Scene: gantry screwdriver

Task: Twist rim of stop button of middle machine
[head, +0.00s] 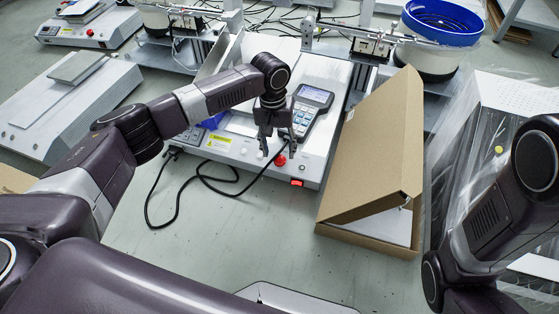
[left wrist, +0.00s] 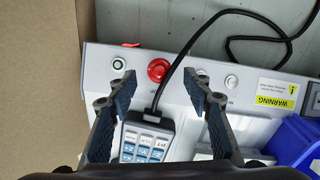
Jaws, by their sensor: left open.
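The middle machine (head: 228,149) is a light grey unit on the bench. Its red round stop button (head: 280,160) is on the front panel; in the left wrist view the button (left wrist: 158,70) lies ahead of and between my fingertips. My left gripper (head: 277,148) is open and empty above the front panel, and its two fingers (left wrist: 160,92) are spread wide in the left wrist view. They appear apart from the button. A handheld keypad (left wrist: 147,139) with a black cable lies between the fingers, below the button. My right arm shows at the right edge of the head view; its gripper is not visible.
An open cardboard box (head: 372,150) stands right of the machine. A red lit switch (head: 297,183) is on the machine's front face. A black cable (head: 178,190) loops over the front edge. Another machine (head: 92,28) with a red button stands at the back left.

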